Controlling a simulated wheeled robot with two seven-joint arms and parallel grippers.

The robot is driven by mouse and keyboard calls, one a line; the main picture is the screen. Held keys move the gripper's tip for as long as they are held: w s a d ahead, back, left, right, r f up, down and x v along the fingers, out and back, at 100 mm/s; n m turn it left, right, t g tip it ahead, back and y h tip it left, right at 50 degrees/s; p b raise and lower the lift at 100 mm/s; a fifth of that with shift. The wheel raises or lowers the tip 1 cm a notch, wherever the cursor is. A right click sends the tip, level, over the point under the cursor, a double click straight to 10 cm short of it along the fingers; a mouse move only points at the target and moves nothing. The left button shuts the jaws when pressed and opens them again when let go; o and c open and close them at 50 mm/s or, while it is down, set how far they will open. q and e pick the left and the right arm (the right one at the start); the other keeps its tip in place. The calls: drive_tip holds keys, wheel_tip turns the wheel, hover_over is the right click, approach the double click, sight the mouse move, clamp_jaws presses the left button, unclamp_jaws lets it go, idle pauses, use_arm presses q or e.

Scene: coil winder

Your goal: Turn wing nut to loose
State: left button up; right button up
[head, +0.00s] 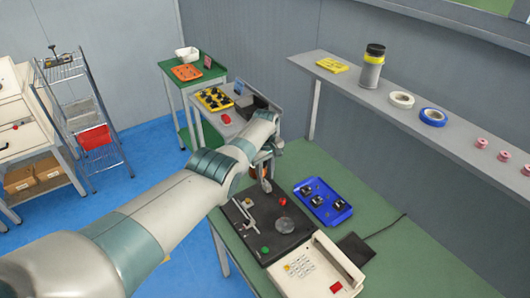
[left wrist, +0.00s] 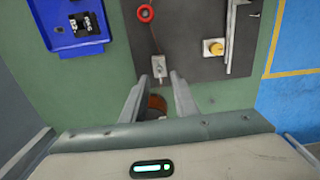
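My left gripper (head: 264,185) reaches down at the back edge of the coil winder's dark base plate (head: 254,236). In the left wrist view its two fingers (left wrist: 160,82) stand apart. A brown, copper-coloured round thing (left wrist: 156,103) shows low between them, partly hidden; I cannot tell if they touch it. A small grey block (left wrist: 160,68) lies just beyond the fingertips on the plate's edge, with a thin line running to a red ring (left wrist: 145,13). A yellow knob (left wrist: 213,47) sits to the right. I cannot make out the wing nut for certain. My right gripper is not in view.
A blue tray (head: 338,214) with dark parts lies right of the plate. A white keypad unit (head: 311,273) stands in front.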

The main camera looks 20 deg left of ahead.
use_arm(q)
drive_tip(key=shift+r, duration=0.45)
wheel_tip(320, 180, up, 4)
drive_tip(key=shift+r+p, duration=0.1)
drive_tip(key=shift+p, duration=0.6)
wheel_tip(320, 180, up, 12)
drive_tip(key=b, duration=0.3)
